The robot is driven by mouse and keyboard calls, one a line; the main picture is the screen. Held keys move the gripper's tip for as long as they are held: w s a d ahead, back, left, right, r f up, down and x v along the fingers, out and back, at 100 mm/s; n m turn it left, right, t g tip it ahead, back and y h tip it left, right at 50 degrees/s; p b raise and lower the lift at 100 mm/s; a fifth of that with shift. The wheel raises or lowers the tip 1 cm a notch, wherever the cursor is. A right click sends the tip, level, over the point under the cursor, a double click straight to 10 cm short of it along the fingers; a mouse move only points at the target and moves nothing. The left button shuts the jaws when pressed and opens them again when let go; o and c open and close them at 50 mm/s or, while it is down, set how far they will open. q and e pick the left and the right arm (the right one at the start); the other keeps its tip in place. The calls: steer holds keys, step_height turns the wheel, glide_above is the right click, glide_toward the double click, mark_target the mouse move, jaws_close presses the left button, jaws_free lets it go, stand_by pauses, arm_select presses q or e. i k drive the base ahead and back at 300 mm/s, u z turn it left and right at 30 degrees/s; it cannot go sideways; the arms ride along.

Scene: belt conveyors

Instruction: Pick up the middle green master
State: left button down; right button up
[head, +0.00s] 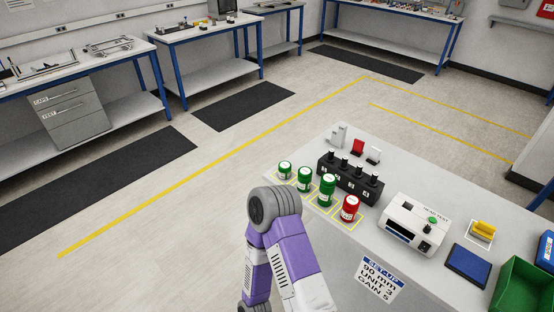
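Three green cylinders with white labels stand upright in a row on the white table: a small one (284,168) at the left, a middle one (305,175) and a taller one (327,186) at the right. A red cylinder (350,205) stands at the right end of the row. Yellow outlines mark the table around them. A purple and grey part of my own arm rises from the bottom, its bend just in front of the row and covering part of the table's near edge. Neither gripper shows.
A black rack (340,182) with several black knobs stands behind the cylinders. A white test device (415,222), a blue pad (467,264), a yellow block (484,230) and a green bin (520,288) are further right.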

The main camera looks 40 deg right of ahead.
mark_target(305, 173)
steer(key=i, duration=2.2)
steer(key=z, duration=3.1)
